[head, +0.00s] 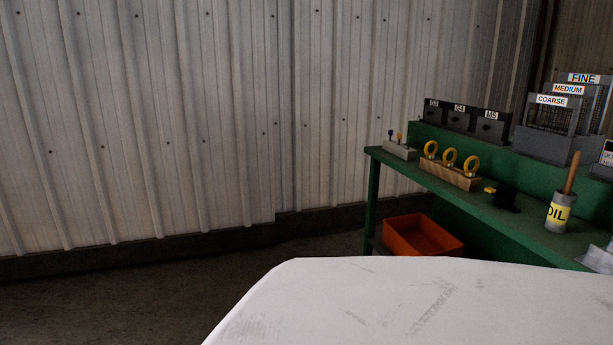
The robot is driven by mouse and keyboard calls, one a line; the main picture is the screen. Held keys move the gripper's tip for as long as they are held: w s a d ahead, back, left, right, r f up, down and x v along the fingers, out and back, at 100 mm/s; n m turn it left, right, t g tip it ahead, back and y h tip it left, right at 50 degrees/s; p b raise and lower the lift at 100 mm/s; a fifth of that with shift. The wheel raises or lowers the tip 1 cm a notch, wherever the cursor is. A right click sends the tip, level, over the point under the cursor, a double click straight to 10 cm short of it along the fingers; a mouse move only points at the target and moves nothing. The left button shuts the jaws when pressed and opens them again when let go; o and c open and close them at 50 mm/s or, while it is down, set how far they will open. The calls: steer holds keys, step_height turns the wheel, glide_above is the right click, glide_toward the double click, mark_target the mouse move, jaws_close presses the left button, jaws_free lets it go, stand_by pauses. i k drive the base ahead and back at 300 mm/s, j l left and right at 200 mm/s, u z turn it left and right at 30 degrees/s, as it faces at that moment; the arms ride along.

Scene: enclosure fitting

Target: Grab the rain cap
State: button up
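I cannot pick out a rain cap for certain in the head view. A small dark block (506,198) stands on the green workbench (525,221), with a small yellow piece (490,188) at its left; I cannot tell what either is. My gripper is not in view. A pale scuffed surface, close to the camera at the bottom right, hides the floor and the lower front of the bench.
The bench holds a wooden block with yellow rings (450,175), an oil pot with a brush (558,212), dark labelled bins (460,117) and a rack marked coarse, medium and fine (552,122). An orange bin (422,236) sits below. Floor at left is clear.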

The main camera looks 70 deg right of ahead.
mark_target(508, 199)
steer(key=z, duration=3.25)
steer(key=i, duration=0.1)
